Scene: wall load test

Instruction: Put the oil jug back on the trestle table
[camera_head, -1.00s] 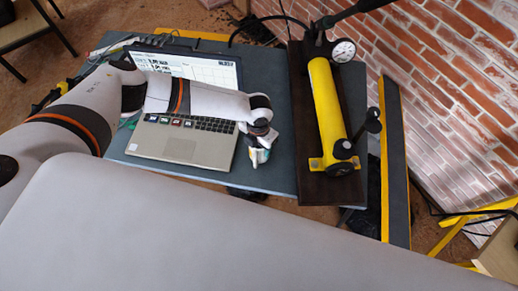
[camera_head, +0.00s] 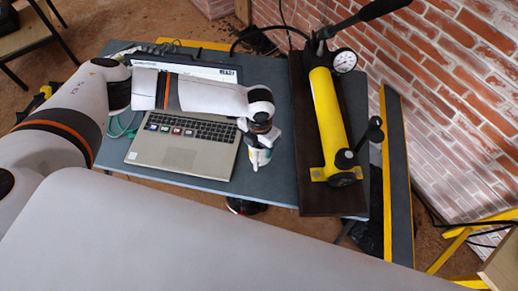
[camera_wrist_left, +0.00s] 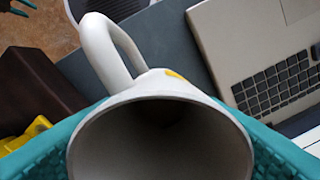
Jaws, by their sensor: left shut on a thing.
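The oil jug (camera_wrist_left: 165,130) is pale, with a loop handle and a small yellow mark. The left wrist view looks into its wide, dark mouth. My left gripper (camera_head: 259,150) is shut on it, with teal finger pads on both sides. In the head view the jug (camera_head: 258,160) shows small below the gripper, over the strip of trestle table (camera_head: 277,184) between laptop and pump. It looks upright; I cannot tell whether its base touches the top. My right gripper is not in view.
An open laptop (camera_head: 180,163) lies left of the jug. A yellow pump (camera_head: 327,115) on a dark board (camera_head: 318,200) stands to its right, with a gauge (camera_head: 344,61) and lever. A brick wall (camera_head: 450,110) is at the right. The bare strip between is narrow.

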